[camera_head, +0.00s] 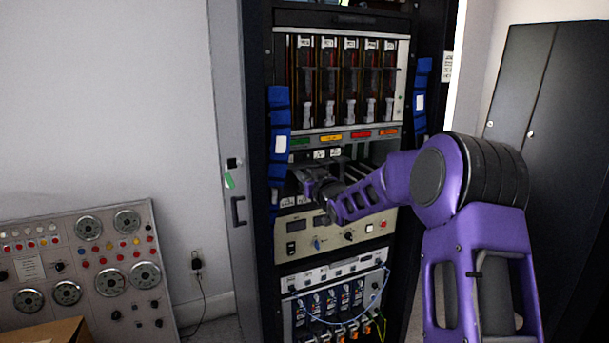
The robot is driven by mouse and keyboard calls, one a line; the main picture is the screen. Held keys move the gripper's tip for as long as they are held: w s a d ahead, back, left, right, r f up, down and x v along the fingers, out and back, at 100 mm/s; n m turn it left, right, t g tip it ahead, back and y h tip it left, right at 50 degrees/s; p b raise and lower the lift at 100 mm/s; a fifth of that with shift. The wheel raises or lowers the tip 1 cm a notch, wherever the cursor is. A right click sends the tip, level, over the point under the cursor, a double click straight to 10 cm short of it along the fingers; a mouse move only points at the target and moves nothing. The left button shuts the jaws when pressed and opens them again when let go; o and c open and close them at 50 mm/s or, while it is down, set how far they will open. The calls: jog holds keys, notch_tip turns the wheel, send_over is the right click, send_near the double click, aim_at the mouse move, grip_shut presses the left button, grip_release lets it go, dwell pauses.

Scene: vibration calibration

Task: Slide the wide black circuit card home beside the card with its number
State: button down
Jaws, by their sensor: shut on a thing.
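My gripper (308,180) is at the left part of an open bay in the middle of the equipment rack. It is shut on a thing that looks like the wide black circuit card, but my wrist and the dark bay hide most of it. I cannot tell how far the card is in its slot. Pale guide rails (366,171) show in the bay to the right of my gripper. Small white number labels (320,154) sit along the bay's upper edge, and more labels (287,202) sit below at the left. The numbers are too small to read.
Above the bay, coloured labels (331,138) run under a row of upright modules (350,80). A beige knob panel (335,232) lies below. Blue bundles (279,135) flank the rack. An open grey door (238,210) stands left. A gauge console (85,265) stands at far left.

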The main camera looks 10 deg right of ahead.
jog(key=shift+w+a, duration=0.2)
jog(key=shift+w, duration=0.4)
dwell(0.6)
jog(key=shift+r, duration=0.2)
jog(key=c, duration=0.7)
grip_release()
jog(key=shift+w+f, duration=0.1)
jog(key=shift+f, duration=0.2)
jog(key=shift+f+b, duration=0.5)
jog(key=shift+b, duration=0.2)
jog(key=shift+v, duration=2.55)
jog(key=v, duration=0.6)
